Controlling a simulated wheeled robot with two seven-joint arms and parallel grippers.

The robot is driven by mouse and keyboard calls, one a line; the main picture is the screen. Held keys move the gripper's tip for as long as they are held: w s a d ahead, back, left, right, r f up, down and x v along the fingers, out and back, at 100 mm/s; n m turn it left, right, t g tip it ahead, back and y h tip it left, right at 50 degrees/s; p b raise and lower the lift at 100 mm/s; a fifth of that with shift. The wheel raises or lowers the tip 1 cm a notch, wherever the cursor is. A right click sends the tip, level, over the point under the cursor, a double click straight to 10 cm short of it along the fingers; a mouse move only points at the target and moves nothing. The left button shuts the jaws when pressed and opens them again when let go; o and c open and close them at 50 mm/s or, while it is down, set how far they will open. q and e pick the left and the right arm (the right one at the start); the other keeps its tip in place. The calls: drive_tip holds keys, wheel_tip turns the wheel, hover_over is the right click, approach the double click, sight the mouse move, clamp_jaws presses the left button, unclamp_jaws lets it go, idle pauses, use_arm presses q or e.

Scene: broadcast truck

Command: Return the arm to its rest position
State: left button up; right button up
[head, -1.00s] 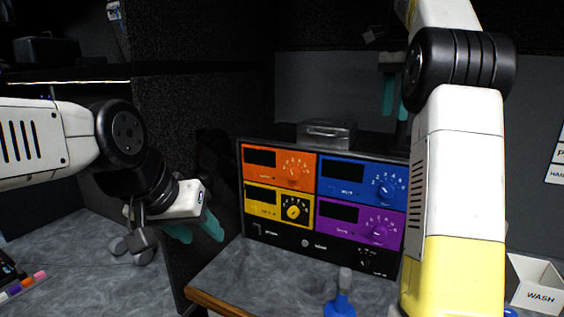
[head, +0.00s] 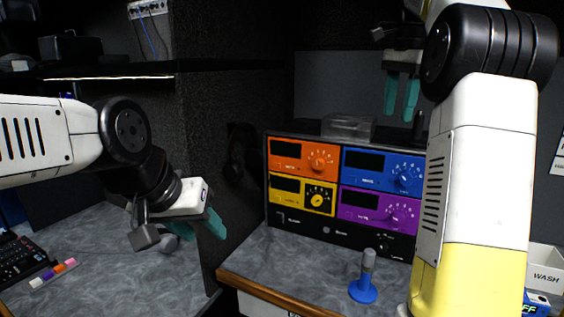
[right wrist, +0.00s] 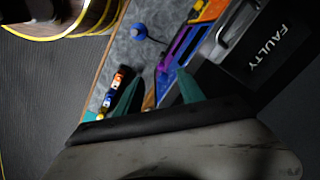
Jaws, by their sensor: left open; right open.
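My right arm rises on the right side of the head view, with its white and yellow links close to the camera. My right gripper (head: 401,92) hangs high above the rack unit, its teal fingers pointing down, apart and empty. In the right wrist view the open fingers (right wrist: 155,95) have nothing held between them; the counter and rack unit show beyond. My left gripper (head: 200,232) is at the left of centre, in front of the dark partition, its teal fingers open and empty.
The rack unit (head: 340,229) has orange, blue, yellow and purple panels. A blue-based tool (head: 363,290) stands on the counter before it. A WASH bin (head: 544,262) is at the right. A dark box marked FAULTY (right wrist: 275,45) shows in the right wrist view. Left counter holds coloured blocks (head: 55,273).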

drive_tip(key=s+a+f+n+t, duration=0.1)
drive_tip(key=s+a+f+n, duration=0.3)
drive_tip(key=s, duration=0.3)
drive_tip(key=s+a+f+n+t+y, duration=0.1)
drive_tip(key=s+a+f+n+t, duration=0.1)
drive_tip(key=s+a+f+n, duration=0.2)
drive_tip(key=s+a+f+n+t+y, duration=0.1)
drive_tip(key=s+a+f+n+t, duration=0.1)
drive_tip(key=s+a+f+n, duration=0.3)
drive_tip(key=s+f+n, duration=0.1)
drive_tip(key=s+f, duration=0.3)
drive_tip(key=s, duration=0.2)
drive_tip(key=shift+f, duration=0.2)
